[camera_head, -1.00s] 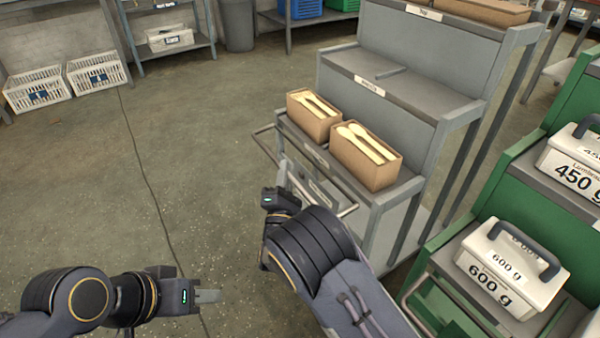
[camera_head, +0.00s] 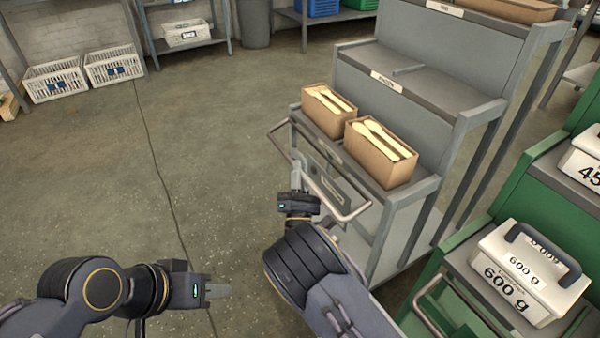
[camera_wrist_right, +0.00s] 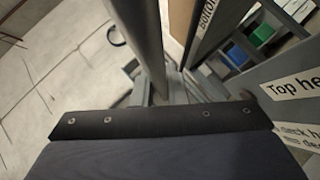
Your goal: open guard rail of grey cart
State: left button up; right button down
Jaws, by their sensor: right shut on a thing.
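The grey cart (camera_head: 423,92) stands right of centre in the head view. Its guard rail (camera_head: 345,212) is a thin metal bar standing out in front of the lowest tier. My right gripper (camera_head: 297,180) is at the middle of this rail and shut on it; the arm hides part of the contact. In the right wrist view the rail (camera_wrist_right: 143,40) runs up and away from the gripper. My left gripper (camera_head: 218,291) hangs empty over the floor at lower left, apart from the cart. Its finger gap is not clear.
Two cardboard boxes of wooden spoons, one nearer (camera_head: 381,153) and one farther (camera_head: 328,110), sit on the lowest tier behind the rail. A green cart with a 600 g weight (camera_head: 530,270) stands close at right.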

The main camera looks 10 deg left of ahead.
jog(key=c, duration=1.5)
grip_release()
jog(key=shift+w+d+r, duration=0.1)
jog(key=shift+w+d, duration=0.1)
jog(key=shift+w, duration=0.05)
jog(key=shift+o, duration=0.2)
jog(key=shift+s, duration=0.15)
jog(key=shift+s+f, duration=0.2)
jog(key=a+p+v, duration=0.1)
jog(key=p+v, duration=0.1)
jog(key=v, duration=0.5)
jog(key=shift+d, duration=0.5)
jog(key=shift+f, duration=0.1)
